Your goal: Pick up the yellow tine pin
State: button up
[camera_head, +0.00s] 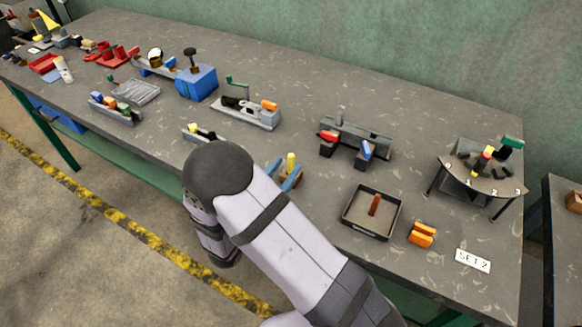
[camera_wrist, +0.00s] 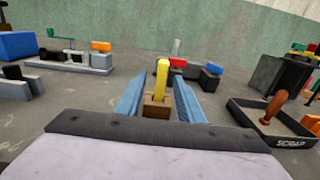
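The yellow tine pin (camera_wrist: 161,82) stands upright in a small brown block (camera_wrist: 156,110) in the wrist view. In the head view the pin (camera_head: 291,162) shows just past my arm, with part of the block beside it. My gripper (camera_wrist: 158,97) is open, with one blue finger on each side of the pin and block. I see gaps between the pin and both fingers in the wrist view. In the head view the blue fingers of my gripper (camera_head: 284,175) flank the pin, and my arm hides the rest of the gripper.
A dark tray (camera_head: 348,221) labelled SCRAP holds a brown piece, to the right. An orange block (camera_head: 422,234) lies beside it. A grey fixture (camera_head: 372,139) with red and blue parts stands behind. A grey fixture with a green handle (camera_head: 245,112) stands back left.

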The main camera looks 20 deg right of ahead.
aim_at(290, 163)
jog(key=shift+w+d+r, duration=0.1)
jog(key=shift+w+d, duration=0.2)
jog(key=shift+d, duration=0.1)
jog(key=shift+w+d+p, duration=0.4)
jog(key=shift+w+d, duration=0.05)
jog(key=shift+w, duration=0.05)
jog(key=shift+w+d+r+p, duration=0.15)
jog(key=shift+w+d+p, duration=0.1)
jog(key=shift+d+p, duration=0.1)
jog(key=p+x, duration=0.1)
jog(key=x, duration=0.2)
jog(key=shift+d, duration=0.1)
jog(key=shift+w+d+p, duration=0.35)
jog(key=shift+w, duration=0.1)
jog(key=shift+c, duration=0.3)
grip_shut()
